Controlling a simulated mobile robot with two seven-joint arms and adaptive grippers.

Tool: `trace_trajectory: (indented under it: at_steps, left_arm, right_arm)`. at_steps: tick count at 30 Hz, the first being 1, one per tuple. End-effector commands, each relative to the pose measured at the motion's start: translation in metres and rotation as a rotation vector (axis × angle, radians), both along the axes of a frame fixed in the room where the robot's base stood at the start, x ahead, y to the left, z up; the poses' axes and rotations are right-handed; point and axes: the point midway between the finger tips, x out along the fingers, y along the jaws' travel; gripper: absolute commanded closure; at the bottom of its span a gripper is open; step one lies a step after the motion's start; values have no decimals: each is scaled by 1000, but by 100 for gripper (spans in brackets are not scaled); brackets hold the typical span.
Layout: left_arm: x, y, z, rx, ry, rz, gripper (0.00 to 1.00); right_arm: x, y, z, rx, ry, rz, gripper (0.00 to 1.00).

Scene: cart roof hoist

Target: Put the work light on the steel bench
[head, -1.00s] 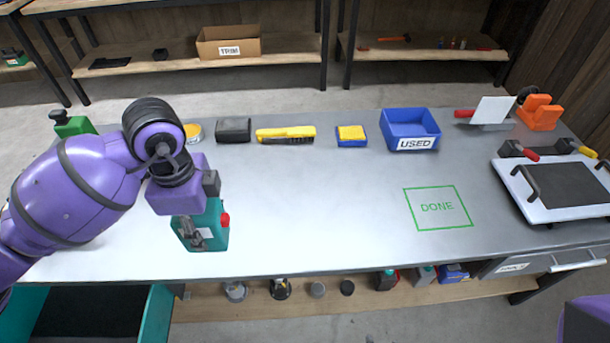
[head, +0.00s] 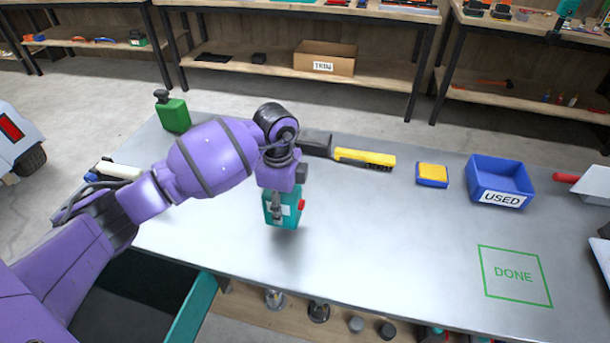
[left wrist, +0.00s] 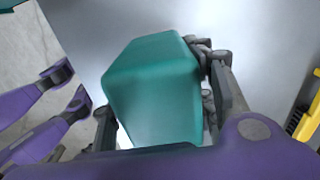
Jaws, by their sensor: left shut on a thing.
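The work light, a teal box with a red knob and a pale front label (head: 283,207), stands at the front left part of the steel bench (head: 390,240). My left gripper (head: 283,185) comes down over it from above and is shut on it. In the left wrist view its teal body (left wrist: 155,85) fills the space between the dark fingers. A shadow lies close beneath it, so I cannot tell whether its base touches the bench. Purple parts with dark ends, perhaps my right gripper (left wrist: 65,90), show at the left of the wrist view.
A green bottle-like item (head: 173,113), a yellow brush (head: 365,159), a yellow-and-blue sponge (head: 431,175) and a blue USED bin (head: 500,182) stand along the back. A green DONE outline (head: 514,275) is bare at right. The middle of the bench is clear.

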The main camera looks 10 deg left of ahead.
Motion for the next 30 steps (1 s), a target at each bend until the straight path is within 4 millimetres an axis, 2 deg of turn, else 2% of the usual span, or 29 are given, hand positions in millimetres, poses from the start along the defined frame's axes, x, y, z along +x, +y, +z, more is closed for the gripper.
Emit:
trace_trajectory:
  at_steps: [4, 10, 22, 23, 26, 30]
  left_arm:
    - [7, 0, -9, 0, 0, 1, 85]
    - [6, 1, -36, 0, 0, 0, 85]
    - [6, 1, -41, 1, 0, 0, 85]
    - [5, 1, -41, 1, 0, 0, 47]
    - [5, 1, -41, 1, 0, 0, 33]
    - [5, 1, -41, 1, 0, 0, 32]
  right_arm:
    - [2, 0, 0, 0, -4, 2, 60]
    - [3, 1, -3, -1, -2, 4, 60]
    - [1, 0, -5, -3, 4, 6, 60]
    - [0, 0, -5, -3, 5, 6, 60]
    - [-2, 0, -6, -2, 8, 5, 60]
    - [-5, -1, -7, -4, 13, 3, 60]
